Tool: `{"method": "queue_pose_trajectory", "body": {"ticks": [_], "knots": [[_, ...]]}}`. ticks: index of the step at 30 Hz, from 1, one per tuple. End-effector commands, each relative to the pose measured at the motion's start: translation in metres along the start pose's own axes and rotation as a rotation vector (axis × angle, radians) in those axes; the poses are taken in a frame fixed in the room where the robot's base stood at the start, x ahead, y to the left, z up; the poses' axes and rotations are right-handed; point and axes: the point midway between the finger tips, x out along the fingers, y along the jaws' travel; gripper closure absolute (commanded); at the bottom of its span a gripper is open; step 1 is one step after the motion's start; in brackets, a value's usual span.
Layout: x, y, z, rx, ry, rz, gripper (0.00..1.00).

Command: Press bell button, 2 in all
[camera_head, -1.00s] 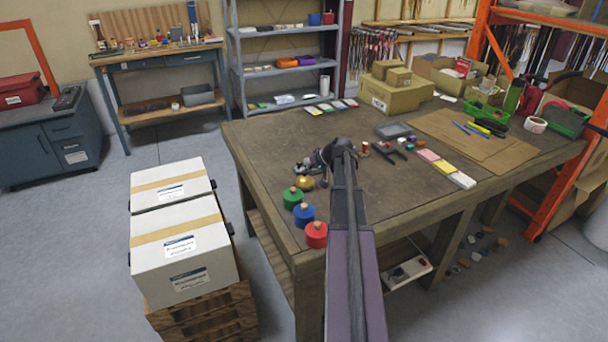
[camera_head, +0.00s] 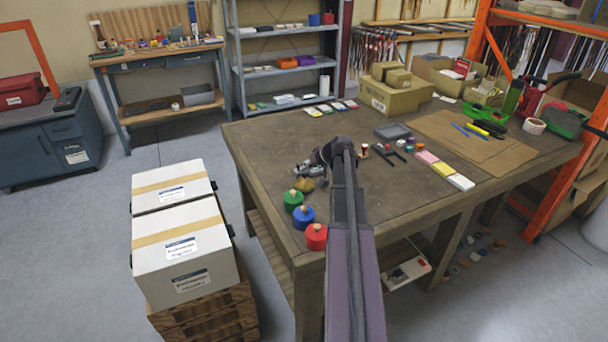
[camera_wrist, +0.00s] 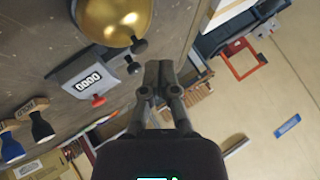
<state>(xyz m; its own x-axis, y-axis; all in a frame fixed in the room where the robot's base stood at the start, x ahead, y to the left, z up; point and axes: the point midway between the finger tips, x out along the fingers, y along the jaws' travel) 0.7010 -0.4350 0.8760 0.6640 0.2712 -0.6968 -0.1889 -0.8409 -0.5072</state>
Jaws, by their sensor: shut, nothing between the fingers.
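The golden bell (camera_head: 305,184) stands on the workbench near its left edge, just in front of my gripper (camera_head: 306,169). In the wrist view the bell's shiny dome (camera_wrist: 113,18) is at the top left, with a black knob (camera_wrist: 139,46) at its side. My gripper (camera_wrist: 159,72) is shut and empty, its fingertips to the right of and a little below that knob. They look apart from it, but the depth is hard to judge. A grey counter (camera_wrist: 88,84) reading 0000, with a red knob, sits next to the bell.
Green (camera_head: 293,200), blue (camera_head: 303,217) and red (camera_head: 316,236) round pieces line the left edge of the workbench (camera_head: 258,160). Two stamps (camera_wrist: 26,130) lie beyond the counter in the wrist view.

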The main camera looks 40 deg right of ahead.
Motion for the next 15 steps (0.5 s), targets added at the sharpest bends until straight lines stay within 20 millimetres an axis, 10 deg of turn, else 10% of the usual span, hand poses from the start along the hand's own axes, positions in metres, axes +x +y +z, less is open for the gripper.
{"method": "queue_pose_trajectory", "body": {"ticks": [15], "knots": [[-0.0064, -0.0046, -0.0047, 0.0, 0.0, 0.0, 1.0]]}}
